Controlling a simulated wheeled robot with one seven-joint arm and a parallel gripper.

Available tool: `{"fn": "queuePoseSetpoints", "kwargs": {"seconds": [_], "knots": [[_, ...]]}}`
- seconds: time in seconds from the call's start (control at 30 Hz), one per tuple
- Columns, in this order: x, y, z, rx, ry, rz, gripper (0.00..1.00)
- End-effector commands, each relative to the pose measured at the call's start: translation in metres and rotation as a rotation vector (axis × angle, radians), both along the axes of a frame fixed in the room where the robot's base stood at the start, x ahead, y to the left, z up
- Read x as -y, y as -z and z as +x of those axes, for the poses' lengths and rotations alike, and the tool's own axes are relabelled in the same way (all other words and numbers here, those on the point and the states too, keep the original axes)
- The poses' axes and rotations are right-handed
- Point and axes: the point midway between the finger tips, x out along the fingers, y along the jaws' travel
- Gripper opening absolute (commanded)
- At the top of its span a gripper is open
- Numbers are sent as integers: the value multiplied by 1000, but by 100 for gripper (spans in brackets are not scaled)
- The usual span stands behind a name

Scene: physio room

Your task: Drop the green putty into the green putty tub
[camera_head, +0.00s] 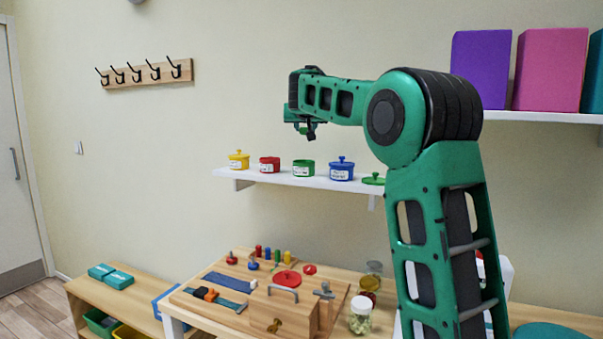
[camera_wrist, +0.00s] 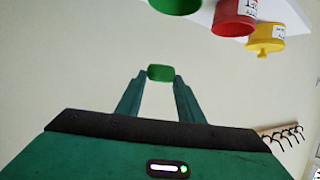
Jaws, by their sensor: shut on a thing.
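The green putty (camera_wrist: 160,73) is a small green block held between my gripper's two fingertips in the wrist view. My gripper (camera_head: 309,132) is shut on it, and in the head view it hangs in the air above the wall shelf. The putty is too small to make out there. The green putty tub (camera_head: 304,168) stands on the shelf without its lid, below my gripper and apart from it. The tub also shows at the top edge of the wrist view (camera_wrist: 176,5), partly cut off. A green lid (camera_head: 374,180) lies on the shelf to the right.
Below is a wooden table (camera_head: 215,313) with toys and jars. A hook rack (camera_head: 147,73) is on the left wall.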

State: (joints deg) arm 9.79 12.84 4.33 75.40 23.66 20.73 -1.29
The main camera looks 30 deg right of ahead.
Motion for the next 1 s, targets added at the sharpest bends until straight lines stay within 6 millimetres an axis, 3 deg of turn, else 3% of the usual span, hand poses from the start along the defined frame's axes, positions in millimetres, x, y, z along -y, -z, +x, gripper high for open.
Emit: {"fn": "queuePoseSetpoints", "kwargs": {"seconds": [0.4, 0.8, 0.83, 0.9, 1.0], "knots": [[15, 40, -4, -1, 15, 0, 12], [15, 45, -5, 0, 15, 0, 12], [15, 45, -5, 0, 15, 0, 41], [15, 45, -5, 0, 15, 0, 56], [15, 45, -5, 0, 15, 0, 56]]}}
